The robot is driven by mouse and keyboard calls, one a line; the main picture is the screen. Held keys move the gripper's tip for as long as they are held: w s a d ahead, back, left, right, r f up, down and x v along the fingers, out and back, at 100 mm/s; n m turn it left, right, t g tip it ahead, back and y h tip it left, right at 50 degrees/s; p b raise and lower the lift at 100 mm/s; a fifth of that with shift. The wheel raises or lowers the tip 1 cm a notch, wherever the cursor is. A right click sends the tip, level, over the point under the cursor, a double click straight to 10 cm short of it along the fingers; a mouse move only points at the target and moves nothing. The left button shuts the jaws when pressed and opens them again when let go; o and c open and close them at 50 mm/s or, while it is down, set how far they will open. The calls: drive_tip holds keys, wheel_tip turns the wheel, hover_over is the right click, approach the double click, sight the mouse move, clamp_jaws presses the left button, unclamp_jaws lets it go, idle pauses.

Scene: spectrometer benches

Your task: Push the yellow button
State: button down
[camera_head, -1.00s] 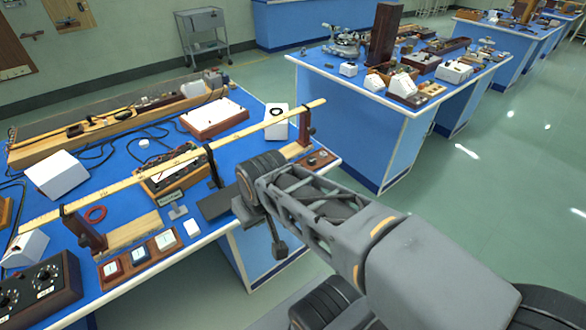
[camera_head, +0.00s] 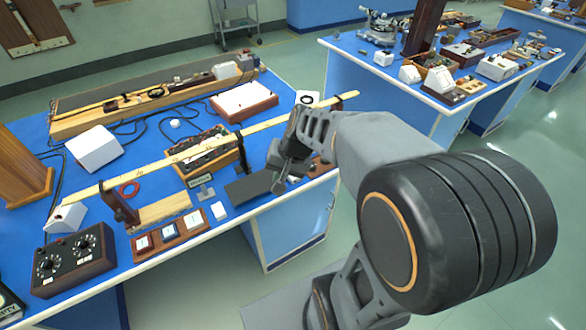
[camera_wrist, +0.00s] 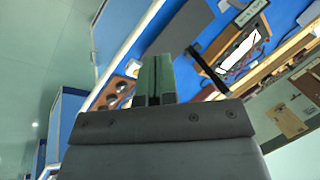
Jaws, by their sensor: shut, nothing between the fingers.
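A row of three push-button blocks with brown wooden surrounds sits at the front edge of the near blue bench in the head view: a left one (camera_head: 142,242), a middle one with blue around its pale top (camera_head: 168,231), and a right one (camera_head: 192,220). No clearly yellow button shows; I cannot tell whether one of these is it. My gripper (camera_head: 279,187) is to the right of this row, over the front right part of the bench near a dark flat plate (camera_head: 247,187). In the wrist view my gripper's fingers (camera_wrist: 155,78) are together and empty.
A long wooden ruler (camera_head: 160,160) on upright supports crosses above the bench behind the buttons. A black box with dials (camera_head: 72,260) stands at front left. A small white block (camera_head: 219,210) lies between the button row and my gripper. Cables lie farther back.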

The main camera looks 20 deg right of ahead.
drive_tip(key=w+d+f+m+t+y+p, duration=0.1)
drive_tip(key=w+d+f+m, duration=0.2)
drive_tip(key=w+d+m, duration=0.2)
drive_tip(key=w+d+f+m+t+y+p, duration=0.2)
drive_tip(key=w+d+m, duration=0.3)
drive_tip(key=w, duration=0.3)
drive_tip(key=shift+w+d+f+m, duration=0.3)
drive_tip(key=shift+f+m, duration=0.2)
drive_tip(key=shift+m, duration=0.4)
drive_tip(key=shift+f, duration=0.1)
wheel_tip(320, 180, down, 8)
drive_tip(key=b, duration=0.5)
drive_tip(key=shift+r, duration=0.2)
drive_tip(key=shift+f+b, duration=0.5)
drive_tip(key=shift+f+b, duration=0.9)
drive_tip(key=shift+b, duration=0.15)
idle(0.9)
drive_tip(key=shift+r, duration=0.15)
drive_tip(key=shift+r+p, duration=0.55)
drive_tip(key=shift+r, duration=0.2)
